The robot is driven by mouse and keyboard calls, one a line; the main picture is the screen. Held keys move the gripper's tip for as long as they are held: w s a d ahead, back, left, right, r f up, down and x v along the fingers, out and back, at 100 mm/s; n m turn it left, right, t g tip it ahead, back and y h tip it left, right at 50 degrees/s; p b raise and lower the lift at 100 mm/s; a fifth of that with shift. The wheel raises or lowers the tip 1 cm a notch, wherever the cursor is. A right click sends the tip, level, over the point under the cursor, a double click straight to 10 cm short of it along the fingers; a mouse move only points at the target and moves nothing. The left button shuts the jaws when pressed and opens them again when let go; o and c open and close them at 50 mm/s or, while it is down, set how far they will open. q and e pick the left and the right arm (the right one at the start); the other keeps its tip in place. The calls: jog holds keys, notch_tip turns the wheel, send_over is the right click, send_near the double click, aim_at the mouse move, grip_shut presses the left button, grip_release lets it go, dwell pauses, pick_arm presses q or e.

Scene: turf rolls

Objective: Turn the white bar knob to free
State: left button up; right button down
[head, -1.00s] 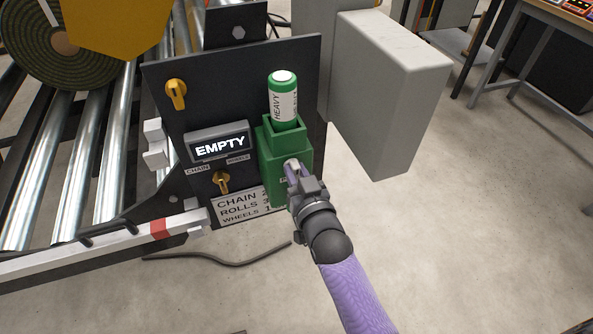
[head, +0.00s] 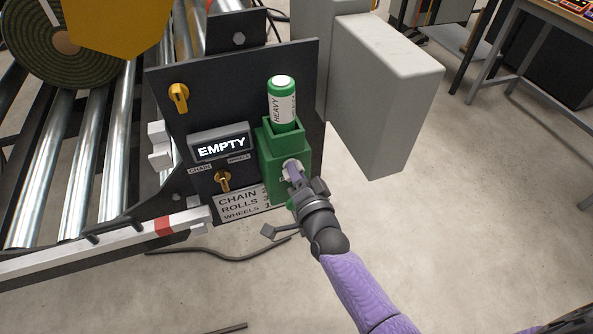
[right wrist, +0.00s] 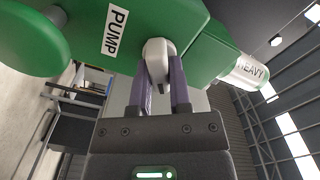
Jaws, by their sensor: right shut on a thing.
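The white bar knob (head: 291,167) is on the front of the green pump box (head: 270,157), which is mounted on the dark panel. My right gripper (head: 293,174) is shut on the knob, its purple fingers partly covering it. In the right wrist view the knob (right wrist: 156,53) sits between the two fingers (right wrist: 163,92), beside the PUMP label (right wrist: 115,31). No marking for free is readable near the knob. My left gripper is not in view.
A HEAVY canister (head: 282,103) stands in the pump box. A grey cabinet (head: 385,95) stands at right. Rollers and a turf roll are at left.

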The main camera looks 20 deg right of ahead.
jog(key=m, duration=0.3)
jog(key=shift+f+m, duration=0.1)
jog(key=shift+m, duration=0.2)
jog(key=shift+m+b, duration=0.3)
jog(key=shift+m, duration=0.6)
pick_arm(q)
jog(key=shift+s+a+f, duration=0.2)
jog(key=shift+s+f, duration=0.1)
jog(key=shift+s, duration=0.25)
pick_arm(e)
jog(key=shift+m, duration=0.5)
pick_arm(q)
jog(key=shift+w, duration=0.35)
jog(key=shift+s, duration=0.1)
pick_arm(e)
jog(key=c, duration=0.6)
grip_release()
jog(key=shift+o, duration=0.2)
jog(key=shift+s, duration=0.1)
